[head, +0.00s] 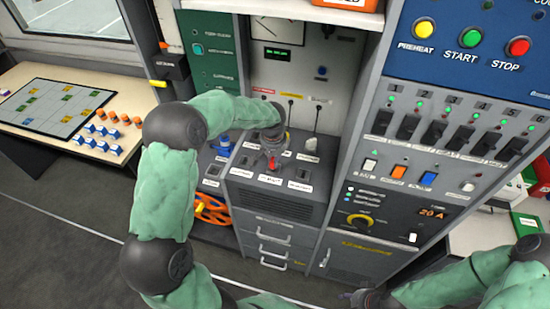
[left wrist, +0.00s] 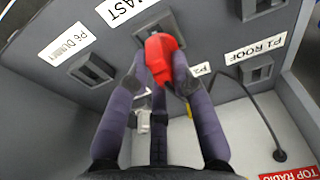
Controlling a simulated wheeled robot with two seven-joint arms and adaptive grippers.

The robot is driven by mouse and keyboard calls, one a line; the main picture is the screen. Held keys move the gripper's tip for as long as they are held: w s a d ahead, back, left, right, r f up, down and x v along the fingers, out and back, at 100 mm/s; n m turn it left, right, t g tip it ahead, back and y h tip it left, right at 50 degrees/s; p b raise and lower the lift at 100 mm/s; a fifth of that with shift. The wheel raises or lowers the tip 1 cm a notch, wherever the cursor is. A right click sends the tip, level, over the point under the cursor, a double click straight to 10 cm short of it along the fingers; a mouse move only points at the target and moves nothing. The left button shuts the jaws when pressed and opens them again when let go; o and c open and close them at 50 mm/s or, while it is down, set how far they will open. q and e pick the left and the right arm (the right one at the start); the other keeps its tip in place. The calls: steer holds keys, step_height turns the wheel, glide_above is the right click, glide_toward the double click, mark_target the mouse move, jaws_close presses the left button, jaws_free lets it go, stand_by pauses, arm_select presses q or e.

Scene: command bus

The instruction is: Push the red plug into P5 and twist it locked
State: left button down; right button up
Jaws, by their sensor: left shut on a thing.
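The red plug (head: 273,166) is held upside in the left wrist view too, where it is a red block (left wrist: 163,58) between the fingers. My left gripper (head: 272,152) is shut on it, over the sloped grey socket panel (head: 240,172). In the left wrist view, the plug's far end is at or just before a grey socket (left wrist: 172,22) beside a label ending in "MAST" (left wrist: 122,10), partly hidden. I cannot tell how deep it sits. No P5 text is readable. My right gripper (head: 366,298) is low in the head view, its jaws unclear.
A socket by the P6 DUMMY label (left wrist: 67,45) and one by the P1 ROOF label (left wrist: 255,48) flank the plug. A black cable (left wrist: 262,115) hangs close by. The switch console (head: 440,120) rises right of the panel. An orange wheel (head: 210,208) is below left.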

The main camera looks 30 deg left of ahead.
arm_select(q)
steer(key=shift+f+b, duration=0.6)
steer(key=shift+f, duration=0.2)
stand_by(1.4)
steer(key=shift+s+m+p, duration=0.15)
steer(key=shift+m+p, duration=0.9)
steer(key=shift+m, duration=0.45)
steer(key=shift+m+h+p, duration=0.3)
steer(key=shift+m, duration=0.2)
steer(key=shift+f, duration=0.1)
steer(key=shift+s+m+p, duration=0.1)
steer(key=shift+m+p, duration=0.5)
steer(key=shift+m, duration=0.1)
steer(key=shift+m+p, duration=0.65)
steer(key=shift+m, duration=0.45)
steer(key=shift+m+h, duration=0.3)
